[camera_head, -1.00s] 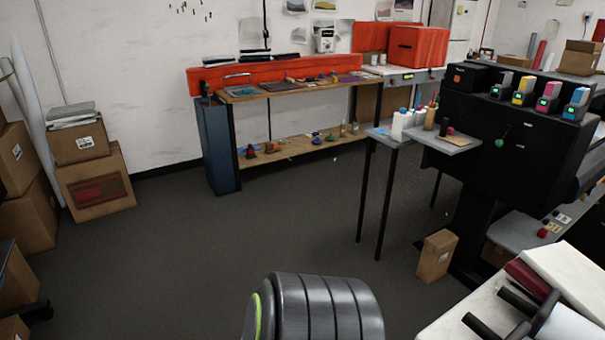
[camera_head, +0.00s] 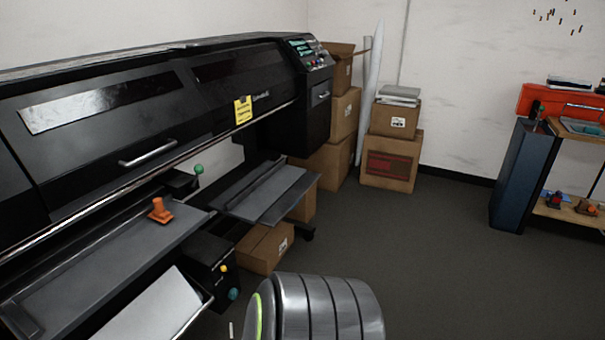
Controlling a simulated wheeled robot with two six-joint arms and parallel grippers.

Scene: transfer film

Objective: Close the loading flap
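A large black printer (camera_head: 110,110) fills the left of the head view. Its long front has dark panels, and a silver handle (camera_head: 148,152) sits on one of them. A yellow label (camera_head: 243,110) hangs on its front edge. Grey trays (camera_head: 105,262) extend below the front. I cannot tell for certain which panel is the loading flap. Neither of my grippers is in view.
An orange object (camera_head: 160,209) lies on the tray. Cardboard boxes (camera_head: 391,162) stand by the back wall, and another box (camera_head: 264,246) is under the printer. A blue cabinet (camera_head: 522,175) and workbench stand at right. The grey floor (camera_head: 440,260) between is clear.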

